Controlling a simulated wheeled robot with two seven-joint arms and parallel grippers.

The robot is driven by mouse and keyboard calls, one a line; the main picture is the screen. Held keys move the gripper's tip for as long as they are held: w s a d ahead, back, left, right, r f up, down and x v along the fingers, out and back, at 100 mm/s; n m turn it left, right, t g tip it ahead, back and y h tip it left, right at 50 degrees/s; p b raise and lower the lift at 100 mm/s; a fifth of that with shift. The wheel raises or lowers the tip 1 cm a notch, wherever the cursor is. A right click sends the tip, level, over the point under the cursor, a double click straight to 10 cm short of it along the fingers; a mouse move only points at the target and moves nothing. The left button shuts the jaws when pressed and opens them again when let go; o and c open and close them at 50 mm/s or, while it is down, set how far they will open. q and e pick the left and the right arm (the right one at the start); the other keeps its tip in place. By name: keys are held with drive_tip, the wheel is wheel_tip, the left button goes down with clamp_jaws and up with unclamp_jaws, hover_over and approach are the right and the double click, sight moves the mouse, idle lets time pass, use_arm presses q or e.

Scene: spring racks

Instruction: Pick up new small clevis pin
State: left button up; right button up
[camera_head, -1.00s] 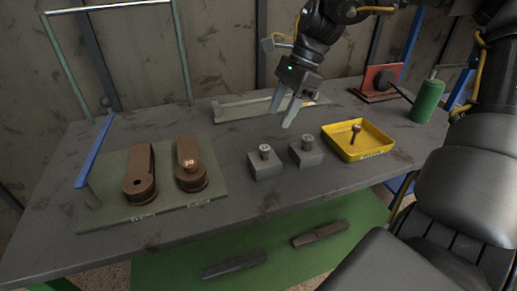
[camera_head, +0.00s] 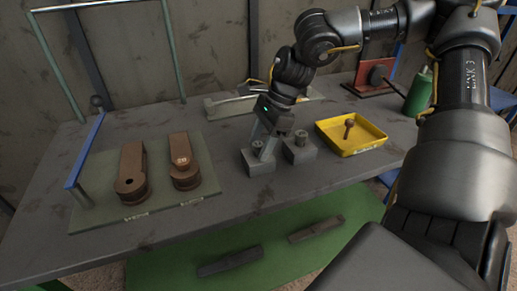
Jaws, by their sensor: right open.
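Two small grey blocks stand side by side mid-table, the left block (camera_head: 259,168) and the right block (camera_head: 300,156). Each holds an upright metal pin, the left pin (camera_head: 257,145) and the right pin (camera_head: 301,136); I cannot read which is the small one. My right gripper (camera_head: 259,147) is open over the left block, with its fingers pointing down close about the left pin. One finger partly hides that pin, and contact cannot be told. My left gripper is out of view.
A yellow tray (camera_head: 357,151) to the right holds a brown pin (camera_head: 349,128). A mat (camera_head: 130,218) on the left bears two brown clevis parts. A blue bar (camera_head: 85,150) stands at left, a green bottle (camera_head: 419,92) at right.

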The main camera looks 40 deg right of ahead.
drive_tip(key=shift+a+f, duration=0.1)
clamp_jaws()
idle(0.3)
